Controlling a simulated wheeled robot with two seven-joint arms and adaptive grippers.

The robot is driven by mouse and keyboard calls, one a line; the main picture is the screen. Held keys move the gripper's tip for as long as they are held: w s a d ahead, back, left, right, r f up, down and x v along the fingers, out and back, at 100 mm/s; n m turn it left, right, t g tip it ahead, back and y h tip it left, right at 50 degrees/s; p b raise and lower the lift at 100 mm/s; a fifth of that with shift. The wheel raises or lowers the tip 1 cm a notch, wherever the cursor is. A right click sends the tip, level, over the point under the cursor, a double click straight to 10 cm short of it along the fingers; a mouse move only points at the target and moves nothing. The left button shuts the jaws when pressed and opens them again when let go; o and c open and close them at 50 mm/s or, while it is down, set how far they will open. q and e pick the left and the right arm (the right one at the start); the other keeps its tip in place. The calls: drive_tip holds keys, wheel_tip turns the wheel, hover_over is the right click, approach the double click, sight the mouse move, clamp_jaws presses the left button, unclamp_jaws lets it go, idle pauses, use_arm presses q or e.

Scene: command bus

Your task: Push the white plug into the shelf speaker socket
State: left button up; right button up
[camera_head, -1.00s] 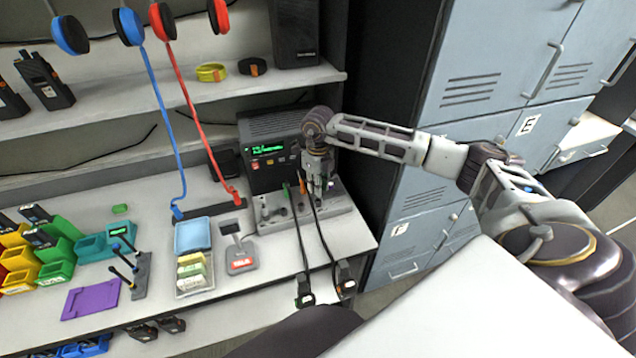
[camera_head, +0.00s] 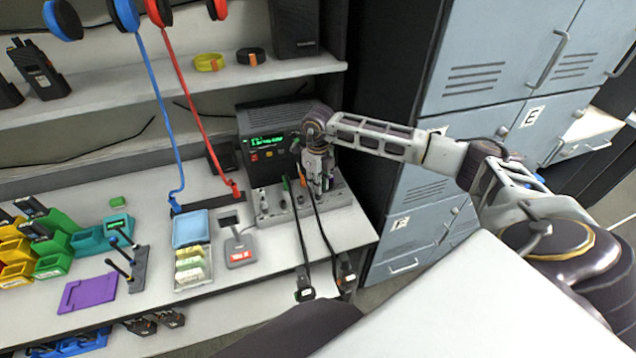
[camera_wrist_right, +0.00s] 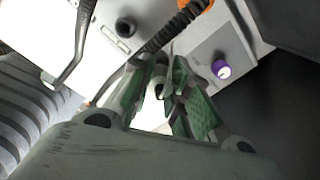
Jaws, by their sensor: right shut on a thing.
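My right gripper (camera_head: 320,184) is over the grey socket block (camera_head: 270,218) on the table, in front of the black unit with the green display. In the right wrist view, the green-padded fingers (camera_wrist_right: 170,95) are closed around a small pale piece (camera_wrist_right: 158,88), which seems to be the white plug; the fingers hide most of it. I cannot tell whether its tip touches a socket. A white round part with a purple ring (camera_wrist_right: 221,69) stands beside the fingers. A dark round hole (camera_wrist_right: 126,27) shows on the panel. The shelf speaker socket cannot be told apart. My left gripper is out of view.
The black unit (camera_head: 272,135) stands right behind the block. A black speaker (camera_head: 294,30) stands on the upper shelf. Blue-grey lockers (camera_head: 440,185) are at the right.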

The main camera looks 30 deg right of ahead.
use_arm(q)
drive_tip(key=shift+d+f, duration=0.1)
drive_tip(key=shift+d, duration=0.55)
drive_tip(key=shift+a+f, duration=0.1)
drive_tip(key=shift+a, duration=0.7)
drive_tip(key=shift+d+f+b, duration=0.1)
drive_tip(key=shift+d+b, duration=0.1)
drive_tip(key=shift+b, duration=0.1)
use_arm(e)
drive_tip(key=shift+f, duration=0.15)
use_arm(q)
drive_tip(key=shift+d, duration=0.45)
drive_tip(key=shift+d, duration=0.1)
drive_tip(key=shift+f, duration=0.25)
use_arm(e)
drive_tip(key=shift+f, duration=0.2)
